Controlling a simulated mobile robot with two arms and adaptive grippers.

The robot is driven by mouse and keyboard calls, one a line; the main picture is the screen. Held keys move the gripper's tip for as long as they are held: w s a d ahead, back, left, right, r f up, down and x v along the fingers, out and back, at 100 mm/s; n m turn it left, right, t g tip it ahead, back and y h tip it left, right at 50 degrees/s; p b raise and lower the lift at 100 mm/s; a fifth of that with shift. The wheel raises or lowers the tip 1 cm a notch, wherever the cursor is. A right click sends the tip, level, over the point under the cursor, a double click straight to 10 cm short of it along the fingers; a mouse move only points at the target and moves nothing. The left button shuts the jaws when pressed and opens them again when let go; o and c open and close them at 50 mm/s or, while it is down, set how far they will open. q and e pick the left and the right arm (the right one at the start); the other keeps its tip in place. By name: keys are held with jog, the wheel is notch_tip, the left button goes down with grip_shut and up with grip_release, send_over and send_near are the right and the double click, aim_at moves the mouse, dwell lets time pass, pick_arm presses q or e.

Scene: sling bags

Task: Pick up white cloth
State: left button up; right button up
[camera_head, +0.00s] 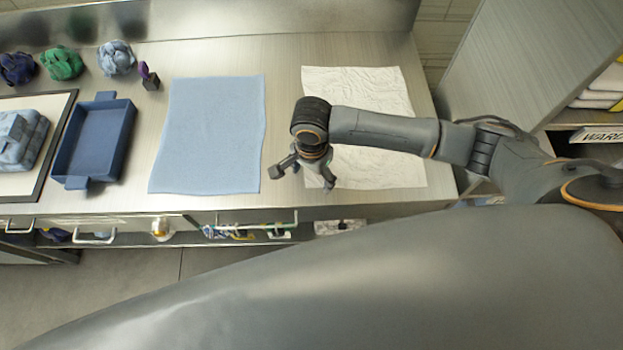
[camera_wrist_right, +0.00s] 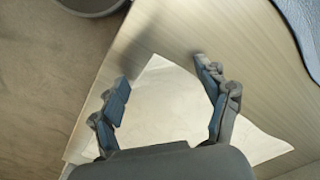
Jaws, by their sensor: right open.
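The white cloth (camera_head: 375,90) lies flat and wrinkled on the right part of the metal counter. My right arm crosses over it and hides its middle in the head view. My right gripper (camera_head: 301,178) is open and empty, pointing down above the counter at the cloth's left edge, near its front corner. In the right wrist view the open fingers (camera_wrist_right: 161,72) frame part of the white cloth (camera_wrist_right: 165,105), and a corner of it shows between them. No contact with the cloth shows. My left gripper is not in view.
A light blue cloth (camera_head: 210,135) lies flat left of the gripper. Farther left are a dark blue tray (camera_head: 123,130), a framed board with a folded blue item (camera_head: 20,140), and several bundled cloths, one green (camera_head: 62,63).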

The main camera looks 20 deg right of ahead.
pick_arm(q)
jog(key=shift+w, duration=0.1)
pick_arm(e)
jog(key=shift+f, duration=0.2)
jog(key=shift+f, duration=0.15)
jog(key=shift+s, duration=0.1)
jog(key=c, duration=0.8)
jog(key=shift+f, duration=0.2)
jog(key=c, duration=0.3)
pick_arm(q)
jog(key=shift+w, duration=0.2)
pick_arm(e)
jog(key=shift+s, duration=0.15)
jog(key=shift+c, duration=0.3)
notch_tip(320, 180, up, 9)
jog(key=p, duration=1)
jog(key=shift+f+p, duration=0.2)
jog(key=shift+p, duration=0.2)
grip_shut()
pick_arm(q)
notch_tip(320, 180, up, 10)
jog(key=b, duration=0.1)
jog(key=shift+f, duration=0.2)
pick_arm(e)
jog(key=r, duration=0.3)
jog(key=shift+w+r, duration=0.25)
jog(key=shift+r, duration=0.15)
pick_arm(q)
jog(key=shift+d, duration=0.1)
